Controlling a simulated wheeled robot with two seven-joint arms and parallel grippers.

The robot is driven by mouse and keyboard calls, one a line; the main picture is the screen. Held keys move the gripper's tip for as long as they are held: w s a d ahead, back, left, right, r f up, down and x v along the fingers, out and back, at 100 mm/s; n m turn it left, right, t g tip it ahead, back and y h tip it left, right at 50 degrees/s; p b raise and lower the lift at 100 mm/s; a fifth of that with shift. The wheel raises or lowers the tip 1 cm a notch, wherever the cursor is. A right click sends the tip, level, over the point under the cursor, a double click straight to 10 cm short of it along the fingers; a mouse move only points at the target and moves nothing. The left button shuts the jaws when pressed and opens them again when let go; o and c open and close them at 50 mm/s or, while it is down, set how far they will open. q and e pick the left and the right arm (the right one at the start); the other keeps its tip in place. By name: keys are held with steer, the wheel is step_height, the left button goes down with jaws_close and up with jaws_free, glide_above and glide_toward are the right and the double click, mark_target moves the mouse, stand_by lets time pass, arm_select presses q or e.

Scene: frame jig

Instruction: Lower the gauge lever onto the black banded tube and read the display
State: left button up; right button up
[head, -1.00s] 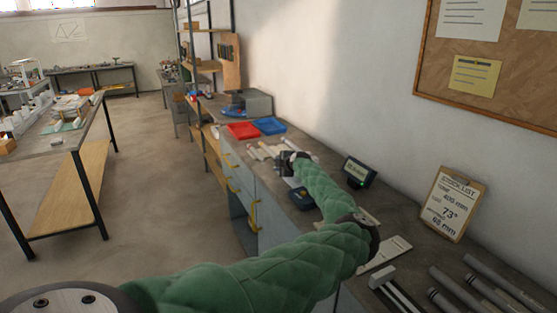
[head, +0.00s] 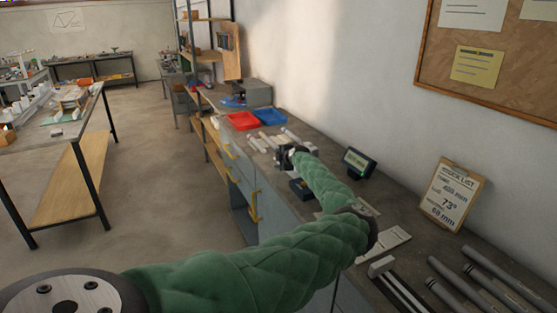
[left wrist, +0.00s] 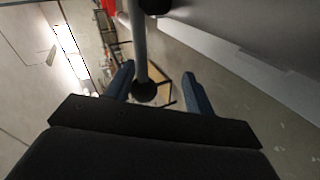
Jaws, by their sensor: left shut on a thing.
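My left gripper (head: 290,158), at the end of the green-sleeved arm, is over the right-hand bench. In the left wrist view its two blue fingers (left wrist: 158,72) are on either side of a grey rod with a black ball end (left wrist: 144,91), seemingly the gauge lever, and it is shut on it. The gauge's dark base (head: 301,189) shows under the arm; the rest is hidden. The display (head: 358,162) stands behind, lit green, its text too small to read. Grey tubes with dark bands (head: 452,298) lie at the lower right. I cannot tell whether a tube is under the lever. My right gripper is out of view.
A red tray (head: 242,121) and a blue tray (head: 271,117) sit farther along the bench, with pale tubes (head: 270,141) nearer. A clipboard (head: 453,195) leans on the wall. A slotted rail (head: 398,286) lies near the front. The floor (head: 165,210) on the left is clear.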

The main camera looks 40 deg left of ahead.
arm_select(q)
steer(key=shift+d+f, duration=0.1)
steer(key=shift+f, duration=0.15)
steer(key=shift+d+r, duration=0.1)
steer(key=shift+d, duration=0.25)
steer(key=b+v, duration=0.1)
steer(key=v, duration=0.5)
steer(key=shift+s+d+r, duration=0.1)
steer(key=shift+d+r, duration=0.1)
steer(key=shift+r, duration=0.05)
steer(key=shift+s+d+r+b, duration=0.15)
steer(key=shift+r+b, duration=0.1)
steer(key=shift+b, duration=0.05)
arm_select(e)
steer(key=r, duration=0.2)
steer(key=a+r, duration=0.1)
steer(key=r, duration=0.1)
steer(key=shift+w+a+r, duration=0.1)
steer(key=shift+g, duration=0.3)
